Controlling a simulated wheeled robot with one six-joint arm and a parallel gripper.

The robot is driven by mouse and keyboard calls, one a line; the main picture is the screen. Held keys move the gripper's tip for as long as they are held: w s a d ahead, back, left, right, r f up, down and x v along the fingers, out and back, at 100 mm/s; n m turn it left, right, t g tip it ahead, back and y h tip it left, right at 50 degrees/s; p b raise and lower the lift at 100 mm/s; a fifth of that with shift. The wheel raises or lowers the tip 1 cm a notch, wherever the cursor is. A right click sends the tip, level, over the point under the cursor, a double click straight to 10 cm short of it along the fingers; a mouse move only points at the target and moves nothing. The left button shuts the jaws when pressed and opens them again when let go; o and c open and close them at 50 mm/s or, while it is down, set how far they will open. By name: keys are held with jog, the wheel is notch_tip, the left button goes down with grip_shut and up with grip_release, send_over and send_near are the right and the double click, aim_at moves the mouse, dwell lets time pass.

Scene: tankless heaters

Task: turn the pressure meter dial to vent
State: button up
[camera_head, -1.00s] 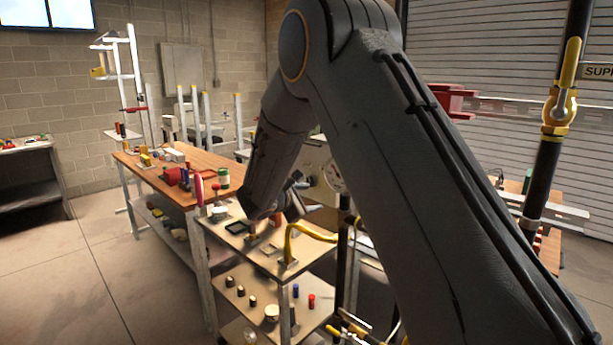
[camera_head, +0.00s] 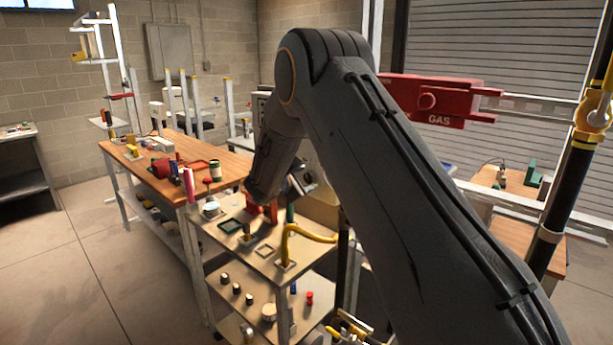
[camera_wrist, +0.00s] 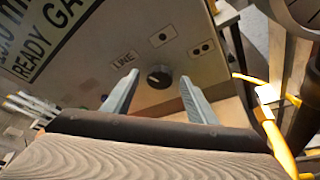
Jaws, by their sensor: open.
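The dial (camera_wrist: 159,76) is a small round black knob on a beige meter panel (camera_wrist: 100,88) in the wrist view. A label reading LINE (camera_wrist: 125,60) is at its upper left; two more labels above (camera_wrist: 162,37) and at upper right (camera_wrist: 202,48) are too small to read. My gripper (camera_wrist: 159,84) is open, with one finger on either side of the knob in the picture. I cannot tell whether either finger touches it. In the head view my arm hides most of the meter, and the dial does not show there.
A yellow hose (camera_head: 305,233) rises from the cart top (camera_head: 215,243) beside the meter. A long wooden workbench (camera_head: 215,150) stands behind left. A red GAS box (camera_head: 437,98) and a black pipe with a yellow valve (camera_head: 590,115) are at right. The left floor is clear.

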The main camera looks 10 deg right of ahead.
jog(key=shift+w+d+f, duration=0.2)
jog(key=shift+w+d, duration=0.15)
jog(key=shift+w, duration=0.05)
jog(key=c, duration=1.1)
jog(key=shift+o, duration=0.2)
jog(key=n, duration=0.1)
jog(key=n+g+b, duration=0.1)
jog(key=shift+w+a+r+n+g+h, duration=0.1)
jog(key=shift+w+a+n+g+h, duration=0.1)
jog(key=shift+n+g+h, duration=0.15)
jog(key=shift+w+a+n+g+h+b, duration=0.15)
jog(key=shift+n+g+h+b, duration=0.4)
jog(key=shift+n+g+b, duration=0.85)
jog(key=shift+r+n+t+p, duration=0.1)
jog(key=shift+n+t+p, duration=0.25)
jog(key=shift+n+p, duration=0.1)
